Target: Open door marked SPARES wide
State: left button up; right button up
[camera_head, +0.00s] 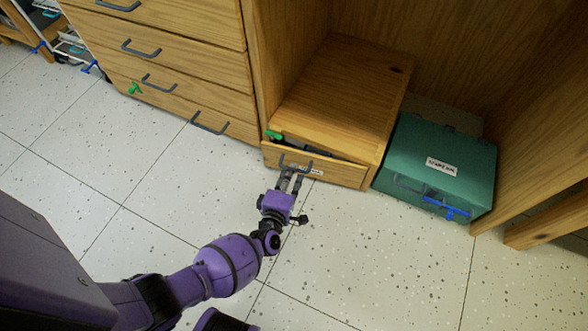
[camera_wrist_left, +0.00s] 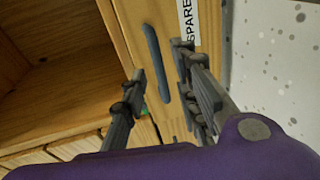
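The door marked SPARES (camera_head: 340,174) is the wooden front of a low wooden box (camera_head: 345,85). It stands slightly ajar, with a dark gap along its top that is wider at the left. Its grey bar handle (camera_head: 297,163) and white label (camera_head: 313,171) are on the front. In the left wrist view the label (camera_wrist_left: 187,20) reads "SPARE", cut off by the frame. My left gripper (camera_head: 290,179) is at the handle. Its open fingers lie on either side of the handle bar (camera_wrist_left: 153,50); contact cannot be told. My right gripper is not in view.
A teal box (camera_head: 440,150) with a label and a blue clip stands close to the right of the door. Wooden drawers (camera_head: 180,70) with grey handles stand at the left. A green item (camera_head: 274,135) shows at the gap. The speckled floor (camera_head: 370,250) in front is clear.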

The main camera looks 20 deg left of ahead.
pick_arm(q)
jog(key=shift+b+x, duration=0.5)
jog(key=shift+x, duration=0.85)
grip_shut()
